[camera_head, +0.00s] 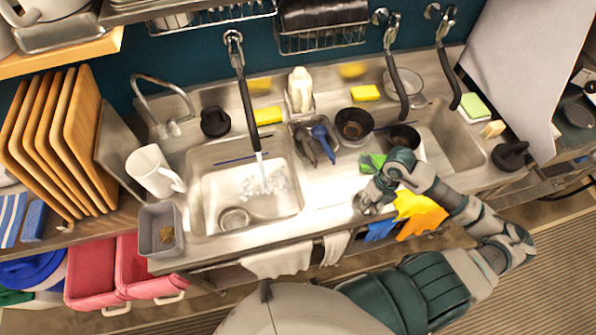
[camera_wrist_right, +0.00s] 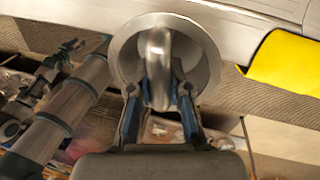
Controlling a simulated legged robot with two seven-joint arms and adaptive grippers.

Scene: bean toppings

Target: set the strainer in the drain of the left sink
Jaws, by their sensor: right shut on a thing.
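The left sink (camera_head: 203,205) is a steel basin with water running into it from a hanging black-handled tap. A round metal drain (camera_head: 234,219) shows near its front left part. My right gripper (camera_head: 372,199) is over the front edge of the counter, to the right of the left sink. In the right wrist view my right gripper (camera_wrist_right: 160,103) is shut on the strainer (camera_wrist_right: 203,62), a round metal cup with a wide rim and a thick handle between the fingers. In the head view the strainer is hard to make out at the gripper. My left gripper is not in view.
A yellow cloth (camera_head: 418,207) hangs over the counter edge beside my right gripper. A white jug (camera_head: 152,168) and a grey bin (camera_head: 158,229) stand left of the left sink. Black bowls (camera_head: 353,125) and a utensil holder sit between the sinks.

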